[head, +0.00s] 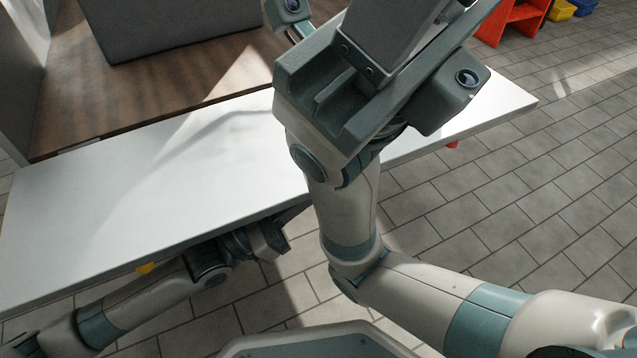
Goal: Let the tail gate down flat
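The tail gate appears to be the long white panel (130,200), running from the left edge to the right behind my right arm. It lies folded out along the edge of the brown wooden floor (190,85) and looks about level; I cannot tell if it is fully flat. My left gripper (272,238) is low at the panel's near edge, partly hidden by it; touching or apart is unclear, and its opening does not show. My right gripper (385,50) is raised large in front of the panel, hiding its middle; its fingertips are not clearly visible.
A grey box (170,25) sits on the wooden floor, beside a grey side wall (20,75) at left. A red part (453,144) and a yellow part (146,267) show under the panel. A red rack (512,20) stands far right. The tiled floor at right is clear.

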